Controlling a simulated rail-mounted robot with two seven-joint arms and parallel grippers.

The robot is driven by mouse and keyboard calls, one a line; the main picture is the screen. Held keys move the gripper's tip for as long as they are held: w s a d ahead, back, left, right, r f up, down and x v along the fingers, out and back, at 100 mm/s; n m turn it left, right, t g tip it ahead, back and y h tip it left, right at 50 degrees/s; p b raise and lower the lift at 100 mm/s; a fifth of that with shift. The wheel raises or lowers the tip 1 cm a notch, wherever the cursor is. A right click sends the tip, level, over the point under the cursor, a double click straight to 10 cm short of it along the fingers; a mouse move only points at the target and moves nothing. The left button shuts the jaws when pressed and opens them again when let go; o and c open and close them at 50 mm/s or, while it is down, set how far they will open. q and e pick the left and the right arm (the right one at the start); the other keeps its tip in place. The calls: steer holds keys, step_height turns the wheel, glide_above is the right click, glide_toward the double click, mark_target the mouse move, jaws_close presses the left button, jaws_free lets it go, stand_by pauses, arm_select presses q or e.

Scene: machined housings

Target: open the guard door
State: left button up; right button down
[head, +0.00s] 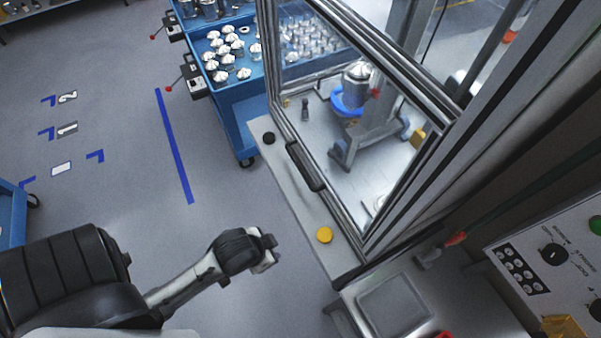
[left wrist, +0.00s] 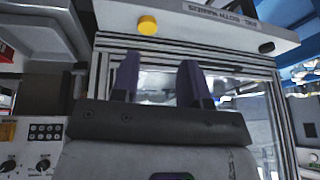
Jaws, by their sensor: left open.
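The guard door (head: 283,117) is a clear panel in a metal frame on the machine enclosure, and it looks closed. Its black bar handle (head: 306,166) is on the frame side facing the ledge. My left gripper (head: 268,253) is in the lower middle of the head view, apart from the door and handle. In the left wrist view, the two dark fingers of my left gripper (left wrist: 159,80) are spread with nothing between them, and the door's clear panel (left wrist: 232,85) shows behind. The handle is not clearly visible there. My right gripper is not in view.
A ledge (head: 281,180) runs along the door, with a yellow button (head: 324,235) and a black knob (head: 268,138). A control panel (head: 555,265) stands at the lower right. A blue cart (head: 236,117) of metal parts is behind. The floor at left is largely clear.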

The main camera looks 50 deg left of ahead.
arm_select(q)
steer(key=w+a+f+n+y+b, duration=0.1)
steer(key=w+a+f+b, duration=0.1)
steer(key=a+f+b, duration=0.5)
steer(key=w+a+f+y+b, duration=0.2)
steer(key=a+f+b, duration=0.15)
steer(key=f, duration=0.45)
steer(key=w+a+f+t+y+b, duration=0.1)
steer(key=w+a+f+y+b, duration=0.2)
steer(key=a, duration=0.4)
steer(key=w+a+f+t+y+b, duration=0.1)
steer(key=w+a+f+b, duration=0.1)
steer(key=a+f+b, duration=0.4)
steer(key=w+a+r+m+t+y, duration=0.1)
steer(key=w+a+r+t+y, duration=0.15)
steer(key=a, duration=0.55)
steer(key=m+t+h, duration=1.1)
steer(key=m+h, duration=0.4)
steer(key=m, duration=0.4)
glide_toward(299, 166)
steer(key=x, duration=1)
steer(key=shift+w+a+f, duration=0.1)
steer(key=shift+f, duration=0.3)
steer(key=shift+c, duration=0.5)
jaws_close()
